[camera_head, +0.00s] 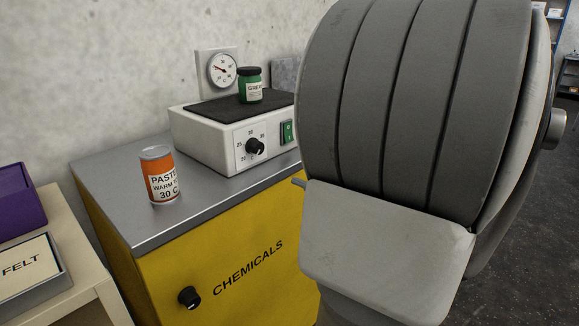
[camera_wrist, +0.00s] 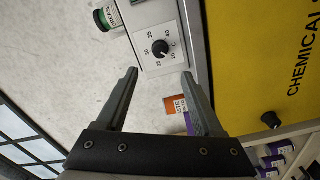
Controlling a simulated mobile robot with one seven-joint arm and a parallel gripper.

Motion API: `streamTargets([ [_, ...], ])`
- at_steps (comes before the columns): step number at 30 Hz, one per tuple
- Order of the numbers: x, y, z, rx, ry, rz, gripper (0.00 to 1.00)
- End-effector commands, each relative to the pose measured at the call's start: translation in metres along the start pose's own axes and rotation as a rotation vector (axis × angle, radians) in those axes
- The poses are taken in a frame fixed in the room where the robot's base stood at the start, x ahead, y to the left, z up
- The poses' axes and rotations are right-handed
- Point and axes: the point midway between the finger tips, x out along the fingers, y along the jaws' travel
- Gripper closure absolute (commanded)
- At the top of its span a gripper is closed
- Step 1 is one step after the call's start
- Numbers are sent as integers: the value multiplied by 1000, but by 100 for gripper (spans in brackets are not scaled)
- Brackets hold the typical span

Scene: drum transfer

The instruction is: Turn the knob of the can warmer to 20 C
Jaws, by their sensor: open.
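The can warmer (camera_head: 205,137) is a white box with a dark top plate on the grey cabinet top. Its black knob (camera_head: 255,147) sits on a front scale with marks from 20 to 40; the knob also shows in the wrist view (camera_wrist: 160,47). I cannot tell surely which mark its pointer faces. My gripper (camera_wrist: 160,73) is open and empty in the wrist view, its fingers apart, with the knob ahead of the gap between the tips and not touched. In the head view my arm hides most of the gripper.
An orange can (camera_head: 160,178) marked 30 C stands left of the warmer. A green jar (camera_head: 250,86) stands on the warmer's plate. A green switch (camera_head: 287,132) is right of the knob. A round gauge (camera_head: 222,69) stands behind. The yellow cabinet (camera_head: 240,255) has its own black knob (camera_head: 188,297).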

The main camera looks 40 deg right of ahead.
Motion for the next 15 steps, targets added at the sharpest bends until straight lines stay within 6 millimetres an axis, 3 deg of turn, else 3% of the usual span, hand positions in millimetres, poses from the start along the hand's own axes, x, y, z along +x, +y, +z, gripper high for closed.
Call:
streamTargets([
  [6,-35,0,1,0,-2,0,31],
  [15,-45,0,0,0,0,-1,31],
])
